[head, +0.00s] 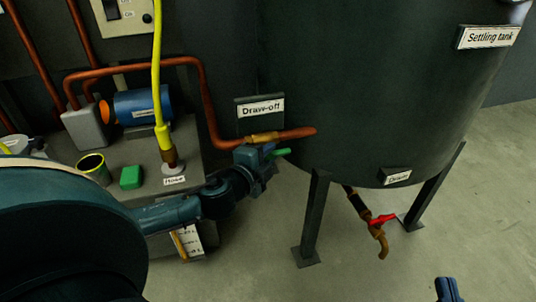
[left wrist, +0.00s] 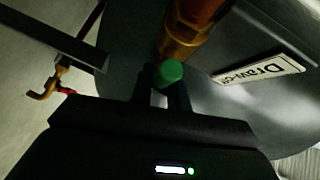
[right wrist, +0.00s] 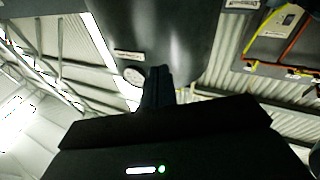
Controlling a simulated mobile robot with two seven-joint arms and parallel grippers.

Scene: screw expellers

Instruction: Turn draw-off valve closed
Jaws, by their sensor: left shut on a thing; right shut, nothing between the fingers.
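The draw-off valve (head: 262,138) is a brass body in the copper pipe beside the dark tank, under the "Draw-off" label (head: 262,109). In the left wrist view the round green handle end (left wrist: 168,72) sits between the fingertips, below the brass valve (left wrist: 185,35). My right gripper (head: 446,290) is shut and empty at the bottom right, away from the valve; its closed fingers show in the right wrist view (right wrist: 157,85).
The settling tank (head: 380,90) stands on legs, with a red-handled drain valve (head: 380,219) beneath. A yellow hose (head: 157,70), a blue motor (head: 140,106), a green block (head: 131,177) and a yellow-rimmed can (head: 93,168) are left. Floor on the right is clear.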

